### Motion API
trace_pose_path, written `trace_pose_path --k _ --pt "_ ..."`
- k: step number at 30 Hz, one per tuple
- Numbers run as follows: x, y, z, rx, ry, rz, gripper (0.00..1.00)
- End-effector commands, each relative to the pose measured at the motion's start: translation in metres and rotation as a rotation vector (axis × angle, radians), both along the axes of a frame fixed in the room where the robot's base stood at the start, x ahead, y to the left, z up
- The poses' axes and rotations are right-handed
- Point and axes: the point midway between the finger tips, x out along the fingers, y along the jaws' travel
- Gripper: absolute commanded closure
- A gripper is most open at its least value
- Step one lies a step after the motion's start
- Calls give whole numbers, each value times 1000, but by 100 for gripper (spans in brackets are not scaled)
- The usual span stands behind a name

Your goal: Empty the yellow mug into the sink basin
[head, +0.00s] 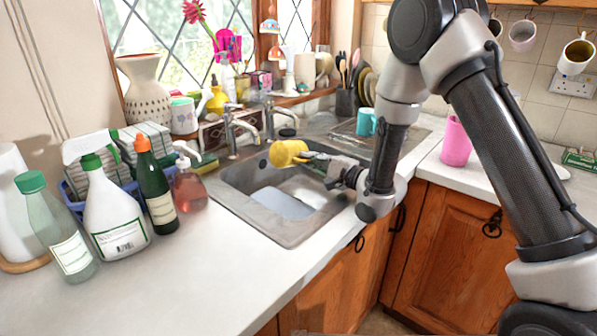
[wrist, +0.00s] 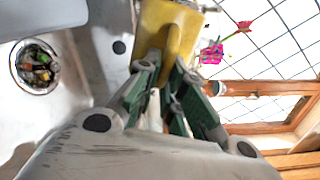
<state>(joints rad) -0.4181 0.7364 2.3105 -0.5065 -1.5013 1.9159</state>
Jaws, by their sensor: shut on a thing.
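The yellow mug (head: 288,153) is held in the air over the back left part of the sink basin (head: 245,183). It looks tipped on its side; I cannot tell where its mouth points, and its inside is hidden. My gripper (head: 314,157) reaches in from the right and is shut on the mug at its handle side. In the wrist view the mug (wrist: 160,22) shows beyond my gripper's green-padded fingers (wrist: 170,78). No pouring liquid shows.
Taps (head: 238,130) stand behind the basin. A spray bottle (head: 112,215), a green bottle (head: 156,185) and a soap bottle (head: 187,187) stand to its left. A teal mug (head: 366,122) is on the drainer and a pink tumbler (head: 456,143) on the right counter.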

Motion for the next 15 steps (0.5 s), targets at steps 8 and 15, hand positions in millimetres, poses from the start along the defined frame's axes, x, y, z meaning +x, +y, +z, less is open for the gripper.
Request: trace_pose_path --k 8,15 --pt "7 -5 6 107 136 -1 100" --pt "11 -8 18 187 244 0 100"
